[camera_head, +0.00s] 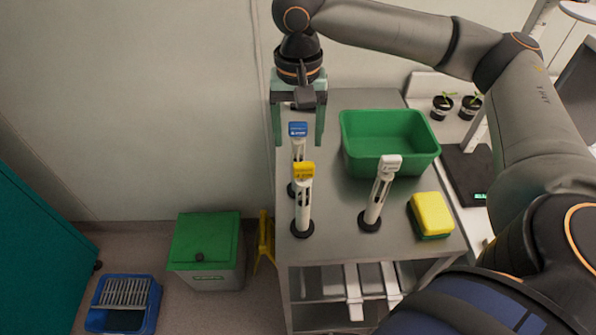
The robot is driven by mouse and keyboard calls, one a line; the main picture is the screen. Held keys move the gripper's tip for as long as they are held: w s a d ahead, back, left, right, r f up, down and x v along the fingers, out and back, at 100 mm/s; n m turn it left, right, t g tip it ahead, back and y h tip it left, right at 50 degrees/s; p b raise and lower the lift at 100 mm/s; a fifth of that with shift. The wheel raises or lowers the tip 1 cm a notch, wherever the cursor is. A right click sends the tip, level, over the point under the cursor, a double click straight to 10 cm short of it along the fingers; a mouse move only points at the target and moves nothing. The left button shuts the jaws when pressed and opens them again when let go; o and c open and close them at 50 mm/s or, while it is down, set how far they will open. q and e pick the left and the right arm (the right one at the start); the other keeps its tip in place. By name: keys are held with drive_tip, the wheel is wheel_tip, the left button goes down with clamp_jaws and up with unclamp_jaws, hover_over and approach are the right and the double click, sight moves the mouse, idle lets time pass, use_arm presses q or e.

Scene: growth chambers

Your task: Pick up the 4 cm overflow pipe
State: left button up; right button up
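Three upright pipes with black round bases stand on the metal table. One has a blue cap (298,129), one a yellow cap (304,200), one a white cap (378,194). The cap labels are too small to read, so I cannot tell which is the 4 cm pipe. My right gripper (298,141) points down with its green fingers wide apart, one on each side of the blue-capped pipe in the picture. I see no contact, and the depth between them is hard to judge. The yellow-capped pipe partly hides the blue one's lower part. My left gripper is not in view.
A green tub (390,165) and a yellow-green sponge (431,214) are on the table (334,240). Potted seedlings (441,107) and a black scale-like device (468,175) are at right. A green-lidded bin (206,240) and a blue crate (124,318) stand on the floor.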

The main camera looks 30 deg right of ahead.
clamp_jaws()
idle(0.3)
idle(0.4)
